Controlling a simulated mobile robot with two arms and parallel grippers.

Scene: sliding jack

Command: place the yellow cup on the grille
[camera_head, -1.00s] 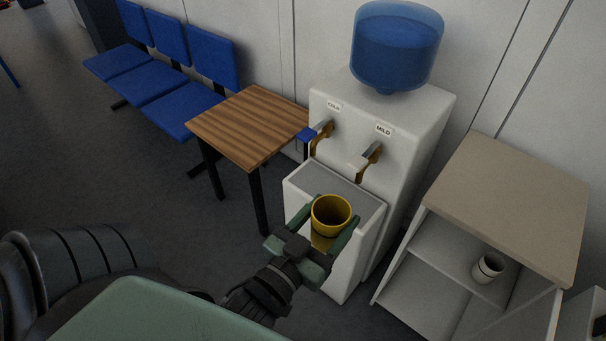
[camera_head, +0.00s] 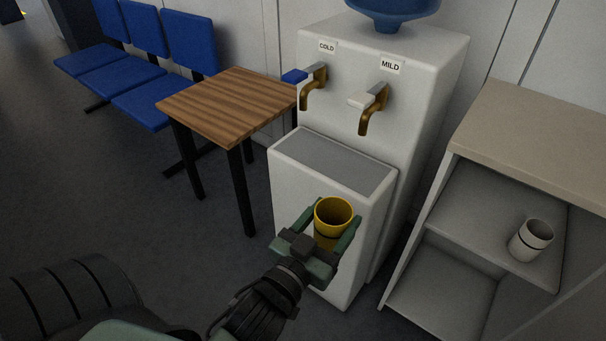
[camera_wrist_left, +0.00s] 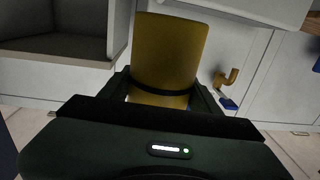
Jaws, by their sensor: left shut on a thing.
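The yellow cup (camera_head: 333,217) is upright in my left gripper (camera_head: 336,225), whose two green fingers are shut on its sides. The cup also fills the middle of the left wrist view (camera_wrist_left: 168,55), between the fingers. The grille (camera_head: 335,163) is the bare grey top of the lower white box of the water dispenser. In the head view the cup appears in front of that box, below the grille in the picture. A gap shows between the cup and the grille. My right gripper is not in view.
The dispenser (camera_head: 415,75) has a COLD tap (camera_head: 313,88) and a MILD tap (camera_head: 372,110) above the grille. A wooden table (camera_head: 230,105) stands left, beside blue chairs (camera_head: 150,100). A shelf unit (camera_head: 540,135) with a white cup (camera_head: 531,240) stands right.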

